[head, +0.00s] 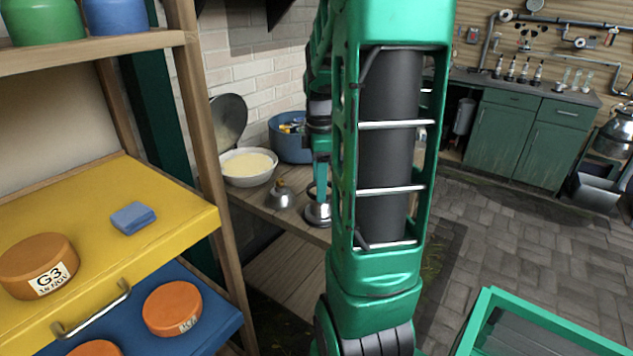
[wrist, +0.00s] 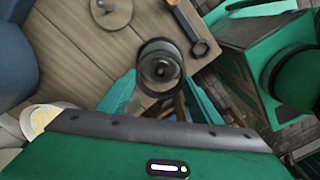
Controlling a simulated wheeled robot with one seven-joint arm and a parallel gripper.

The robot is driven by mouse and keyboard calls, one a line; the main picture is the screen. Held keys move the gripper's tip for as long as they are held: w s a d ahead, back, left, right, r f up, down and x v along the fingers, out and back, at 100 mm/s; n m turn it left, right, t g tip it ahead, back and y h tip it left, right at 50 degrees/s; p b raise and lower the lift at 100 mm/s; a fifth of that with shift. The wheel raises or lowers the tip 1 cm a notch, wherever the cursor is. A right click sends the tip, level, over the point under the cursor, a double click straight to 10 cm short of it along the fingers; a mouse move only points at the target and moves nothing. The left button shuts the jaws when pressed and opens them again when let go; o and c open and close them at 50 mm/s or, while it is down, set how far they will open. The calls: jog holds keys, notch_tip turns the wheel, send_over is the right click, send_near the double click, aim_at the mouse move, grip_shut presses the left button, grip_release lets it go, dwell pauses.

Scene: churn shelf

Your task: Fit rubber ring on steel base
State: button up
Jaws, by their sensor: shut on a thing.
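The steel base (head: 318,214) stands upright on the wooden bench in the head view, a shiny domed foot. My gripper (head: 319,172) hangs over it with its teal fingers pointing down, partly hidden by my arm. In the wrist view the two fingers of my gripper (wrist: 160,76) stand either side of a dark round rubber ring (wrist: 144,60) and are shut on it. The ring lines up with the steel base from above in the wrist view. I cannot tell whether the ring touches the base or hangs just above it.
A steel dome with a brass-coloured top (head: 281,196) stands left of the base. A white bowl of yellow stuff (head: 248,178) and a blue tub (head: 286,147) stand behind. A wrench-like tool (wrist: 196,30) lies close to the ring. A shelf post (head: 212,150) rises at the left.

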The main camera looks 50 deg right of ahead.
jog(key=shift+f, duration=2.8)
dwell(1.2)
jog(key=o, duration=1.4)
jog(key=shift+r, duration=0.1)
jog(key=shift+r, duration=4.2)
